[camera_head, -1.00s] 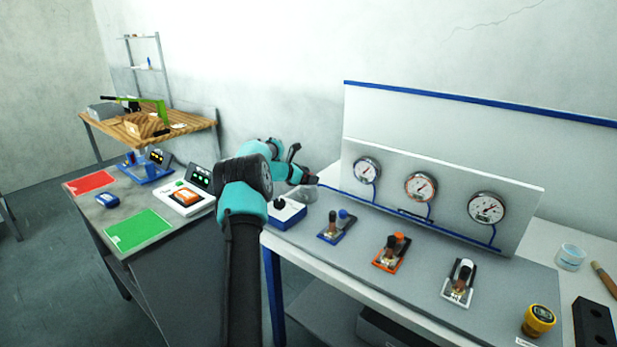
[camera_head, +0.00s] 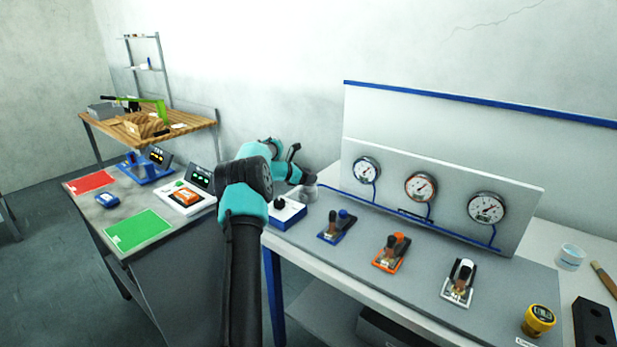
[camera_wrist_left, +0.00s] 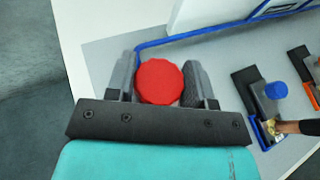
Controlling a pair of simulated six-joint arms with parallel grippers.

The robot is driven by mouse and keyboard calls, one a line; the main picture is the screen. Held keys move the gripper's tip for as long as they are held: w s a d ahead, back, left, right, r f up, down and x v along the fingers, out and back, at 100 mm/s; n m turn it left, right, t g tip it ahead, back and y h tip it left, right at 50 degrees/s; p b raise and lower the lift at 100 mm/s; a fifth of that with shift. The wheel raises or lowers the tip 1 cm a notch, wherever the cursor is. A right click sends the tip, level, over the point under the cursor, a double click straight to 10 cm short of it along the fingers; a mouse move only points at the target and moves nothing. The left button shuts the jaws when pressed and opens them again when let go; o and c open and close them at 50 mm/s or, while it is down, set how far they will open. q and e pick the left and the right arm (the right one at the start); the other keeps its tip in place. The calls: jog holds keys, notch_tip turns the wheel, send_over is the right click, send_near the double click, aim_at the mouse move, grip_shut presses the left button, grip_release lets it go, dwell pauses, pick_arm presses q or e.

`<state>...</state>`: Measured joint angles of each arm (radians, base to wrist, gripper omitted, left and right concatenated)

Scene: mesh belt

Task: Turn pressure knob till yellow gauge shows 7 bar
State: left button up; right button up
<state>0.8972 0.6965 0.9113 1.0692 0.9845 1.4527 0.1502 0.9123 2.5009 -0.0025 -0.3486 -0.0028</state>
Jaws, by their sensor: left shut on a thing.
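A round red knob (camera_wrist_left: 160,82) sits between the two dark fingers of my left gripper (camera_wrist_left: 158,88) in the left wrist view, and the gripper is shut on it. In the head view my left gripper (camera_head: 306,180) is at the left end of the panel, and the knob is hidden there. Three round white-faced dials stand on the panel: left (camera_head: 367,170), middle (camera_head: 421,187) and right (camera_head: 486,208). Their readings are too small to read. None clearly has a yellow rim. A yellow round item with a dark top (camera_head: 539,320) stands at the front right. My right gripper is out of view.
Three small valve-like units, blue (camera_head: 337,226), orange (camera_head: 391,253) and white (camera_head: 459,283), stand before the dials. A blue box with a black knob (camera_head: 284,213) is beside my arm. A blue hose (camera_head: 410,216) runs along the panel foot.

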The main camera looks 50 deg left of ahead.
pick_arm(q)
jog(key=shift+m+h, duration=0.4)
jog(key=shift+f+m+g+h, duration=0.1)
jog(key=shift+m+g+h, duration=0.6)
jog(key=shift+m+h, duration=0.55)
jog(key=shift+m+g+h, duration=0.7)
jog(key=shift+m+h, duration=0.35)
jog(key=shift+h, duration=0.1)
jog(key=o, duration=0.9)
jog(key=shift+s, duration=0.1)
